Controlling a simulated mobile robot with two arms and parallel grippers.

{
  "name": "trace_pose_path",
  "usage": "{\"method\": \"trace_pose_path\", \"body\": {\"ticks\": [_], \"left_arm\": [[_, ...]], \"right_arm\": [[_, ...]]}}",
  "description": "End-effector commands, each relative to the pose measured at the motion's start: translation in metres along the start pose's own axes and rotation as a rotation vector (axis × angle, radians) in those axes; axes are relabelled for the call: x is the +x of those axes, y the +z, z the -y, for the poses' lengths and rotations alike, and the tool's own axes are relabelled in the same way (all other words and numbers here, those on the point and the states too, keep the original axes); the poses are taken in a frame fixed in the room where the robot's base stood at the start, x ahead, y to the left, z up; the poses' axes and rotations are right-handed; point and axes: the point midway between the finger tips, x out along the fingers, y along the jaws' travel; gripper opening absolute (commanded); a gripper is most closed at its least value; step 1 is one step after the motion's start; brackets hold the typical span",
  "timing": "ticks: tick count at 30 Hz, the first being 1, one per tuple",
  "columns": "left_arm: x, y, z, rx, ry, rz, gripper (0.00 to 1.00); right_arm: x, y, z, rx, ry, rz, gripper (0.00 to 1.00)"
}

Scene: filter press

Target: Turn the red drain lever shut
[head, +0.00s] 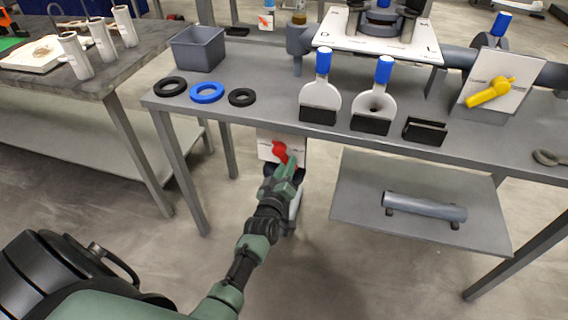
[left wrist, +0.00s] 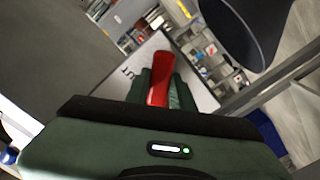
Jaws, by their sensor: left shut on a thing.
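The red drain lever (head: 279,151) sits on a white plate (head: 264,146) below the front edge of the grey bench. My left gripper (head: 288,166) reaches it from below and is shut on it. In the left wrist view the red lever (left wrist: 158,88) lies between the two green fingers of the gripper (left wrist: 160,92), with the white plate (left wrist: 200,95) behind it. The fingers cover part of the lever in the head view, and its pivot is hard to make out. My right gripper is in neither view.
The grey bench (head: 265,75) overhangs the lever. On it stand a grey bin (head: 198,48), black and blue rings (head: 207,92), blue-handled paddles (head: 321,90) and a yellow lever (head: 490,92). A low shelf (head: 360,215) with a grey pipe (head: 425,206) is to the right.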

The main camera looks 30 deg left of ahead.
Motion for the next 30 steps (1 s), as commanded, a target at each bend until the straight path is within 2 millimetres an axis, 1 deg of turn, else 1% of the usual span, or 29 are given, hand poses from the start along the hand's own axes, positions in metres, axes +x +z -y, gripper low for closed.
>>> {"method": "trace_pose_path", "body": {"ticks": [7, 23, 24, 26, 27, 30], "left_arm": [[-0.001, 0.002, -0.004, -0.087, -0.002, 0.005, 0.00], [-0.001, 0.002, -0.005, -0.114, -0.002, 0.005, 0.00], [-0.001, 0.002, -0.005, -0.115, -0.002, 0.005, 0.26], [-0.001, 0.002, -0.005, -0.114, -0.001, 0.005, 0.43], [-0.001, 0.002, -0.005, -0.113, -0.001, 0.004, 0.45], [0.000, 0.001, -0.005, -0.112, -0.001, 0.003, 0.45]], "right_arm": [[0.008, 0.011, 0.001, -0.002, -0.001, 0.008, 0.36], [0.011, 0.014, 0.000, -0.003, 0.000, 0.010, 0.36], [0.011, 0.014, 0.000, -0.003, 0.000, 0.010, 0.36], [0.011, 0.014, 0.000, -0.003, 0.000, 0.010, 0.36], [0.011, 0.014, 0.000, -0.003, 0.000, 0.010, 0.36], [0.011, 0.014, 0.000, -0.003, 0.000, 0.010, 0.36]]}}
